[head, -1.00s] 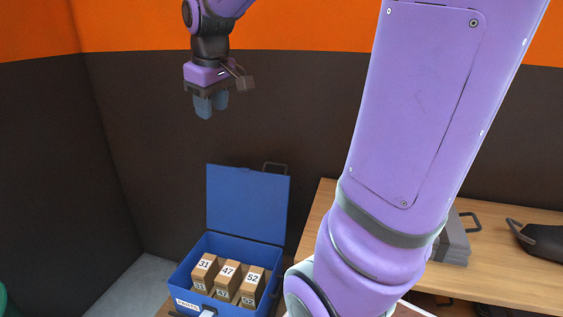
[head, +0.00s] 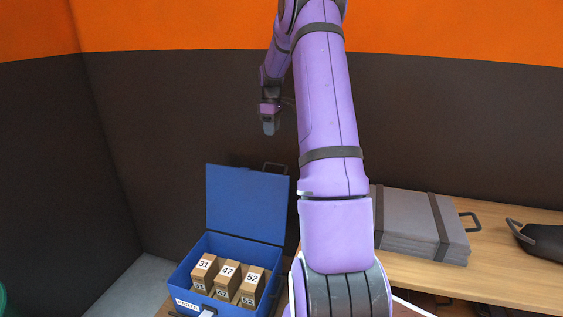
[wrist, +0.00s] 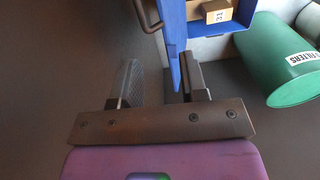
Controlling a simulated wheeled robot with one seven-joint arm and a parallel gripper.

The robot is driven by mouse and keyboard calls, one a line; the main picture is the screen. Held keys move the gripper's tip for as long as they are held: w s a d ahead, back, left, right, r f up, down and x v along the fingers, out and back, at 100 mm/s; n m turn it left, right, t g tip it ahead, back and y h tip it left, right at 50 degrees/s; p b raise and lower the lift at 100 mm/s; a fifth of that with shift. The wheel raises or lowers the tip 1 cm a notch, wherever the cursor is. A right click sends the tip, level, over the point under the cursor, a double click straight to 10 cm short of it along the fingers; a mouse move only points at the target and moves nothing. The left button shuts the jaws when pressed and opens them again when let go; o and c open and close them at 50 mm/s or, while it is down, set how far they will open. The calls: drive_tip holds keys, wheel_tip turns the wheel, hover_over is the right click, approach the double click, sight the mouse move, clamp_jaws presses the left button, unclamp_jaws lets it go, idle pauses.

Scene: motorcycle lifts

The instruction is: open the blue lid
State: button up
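The blue lid (head: 247,205) stands raised, roughly upright, at the back of the blue box (head: 212,245) in the head view. A dark handle (head: 275,168) shows at the lid's top edge. My gripper (head: 269,127) hangs above the lid, pointing down, with a visible gap to it. In the wrist view my gripper (wrist: 158,65) has its fingers apart with nothing held. The lid (wrist: 173,30) appears there edge-on beyond the fingers, with its handle (wrist: 147,15) on the left. My arm covers part of the area right of the box.
Several numbered brown cartons (head: 228,273) sit in the box. A wooden bench (head: 490,275) at the right bears a grey strapped case (head: 415,225) and a dark object (head: 543,238). A green cylinder (wrist: 285,60) lies near the box in the wrist view. A dark wall stands behind.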

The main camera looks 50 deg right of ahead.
drive_tip(key=d+f, duration=0.1)
drive_tip(key=f, duration=0.4)
drive_tip(key=s+d+f, duration=0.1)
drive_tip(key=f, duration=0.3)
drive_tip(key=d+f, duration=0.2)
drive_tip(key=f, duration=0.3)
drive_tip(key=shift+s+f, duration=0.15)
drive_tip(key=shift+f, duration=0.2)
drive_tip(key=shift+d, duration=0.1)
clamp_jaws()
